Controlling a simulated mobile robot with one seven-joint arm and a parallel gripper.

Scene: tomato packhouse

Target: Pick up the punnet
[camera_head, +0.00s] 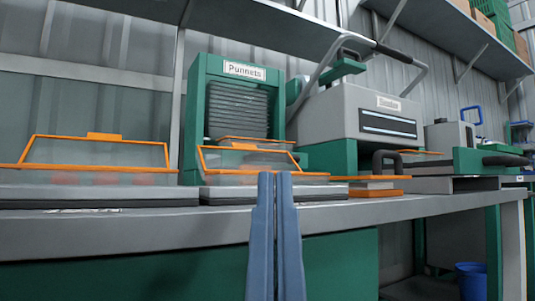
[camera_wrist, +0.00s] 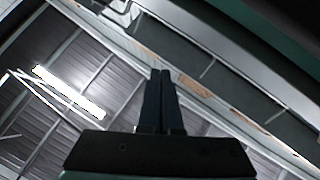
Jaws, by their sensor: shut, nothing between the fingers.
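A green dispenser (camera_head: 194,110) labelled "Punnets" stands on the bench in the head view. A stack of dark, ribbed punnets (camera_head: 238,112) sits inside its frame. Something clear with an orange rim (camera_head: 256,141) lies at the foot of the stack, partly hidden behind an orange-edged clear panel (camera_head: 250,160); I cannot tell if it is a punnet. My gripper (camera_head: 276,174) points up in front of the bench edge, its two blue fingers together and empty. In the wrist view the dark fingers (camera_wrist: 161,72) also meet, with nothing between them.
Another orange-edged panel (camera_head: 95,153) stands at left, with blurred red shapes behind it. A grey machine (camera_head: 350,110) with a black-gripped lever stands right of the dispenser. A shelf (camera_head: 260,32) runs above. A blue bin (camera_head: 470,280) is below right. The wrist view faces a ceiling lamp (camera_wrist: 68,92).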

